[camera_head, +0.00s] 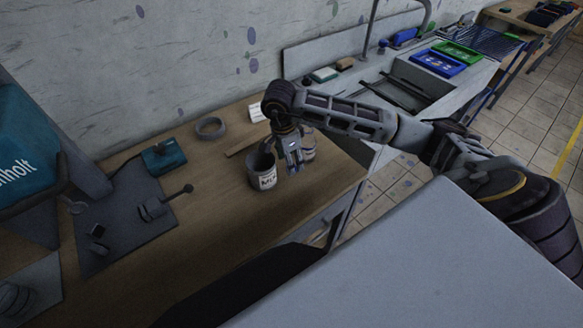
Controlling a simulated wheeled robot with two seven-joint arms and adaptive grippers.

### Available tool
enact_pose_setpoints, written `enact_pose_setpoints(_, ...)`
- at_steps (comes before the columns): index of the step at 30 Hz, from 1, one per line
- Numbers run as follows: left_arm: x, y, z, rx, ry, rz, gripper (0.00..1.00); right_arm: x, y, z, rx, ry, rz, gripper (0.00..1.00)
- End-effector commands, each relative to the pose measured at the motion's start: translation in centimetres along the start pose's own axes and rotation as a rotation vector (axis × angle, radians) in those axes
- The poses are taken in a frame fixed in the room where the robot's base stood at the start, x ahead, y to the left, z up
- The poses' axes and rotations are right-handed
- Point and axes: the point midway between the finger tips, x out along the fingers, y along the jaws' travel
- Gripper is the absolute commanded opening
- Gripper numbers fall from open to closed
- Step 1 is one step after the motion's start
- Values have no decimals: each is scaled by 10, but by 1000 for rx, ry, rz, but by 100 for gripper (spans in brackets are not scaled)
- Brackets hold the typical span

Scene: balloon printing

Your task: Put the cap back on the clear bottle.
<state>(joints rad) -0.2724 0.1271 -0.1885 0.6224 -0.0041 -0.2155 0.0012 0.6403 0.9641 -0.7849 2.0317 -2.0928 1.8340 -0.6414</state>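My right gripper (293,168) points down over the workbench, at the end of the arm coming in from the right. Its fingers are small and dark here, and I cannot tell whether they are open or shut on anything. A pale, brownish bottle-like container (309,148) stands just behind and to the right of the gripper, partly hidden by it. It may be the clear bottle; its top is hidden. I cannot make out a cap. My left gripper is not in view.
A grey labelled cup (262,171) stands just left of the gripper. A grey ring (211,128), a teal box (163,158) and a dark mat (125,225) with small tools lie farther left. A sink (390,92) and blue tray (438,63) are at back right. The bench front is clear.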

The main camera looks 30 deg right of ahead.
Motion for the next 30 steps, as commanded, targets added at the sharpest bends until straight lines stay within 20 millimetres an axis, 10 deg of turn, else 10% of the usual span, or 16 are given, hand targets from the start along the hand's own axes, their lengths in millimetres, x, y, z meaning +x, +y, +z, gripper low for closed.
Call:
enact_pose_setpoints(25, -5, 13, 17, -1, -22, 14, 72, 32, -1, 0, 0, 1, -1, 55)
enact_pose_setpoints(30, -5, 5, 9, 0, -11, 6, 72, 32, -1, 0, 0, 1, -1, 36)
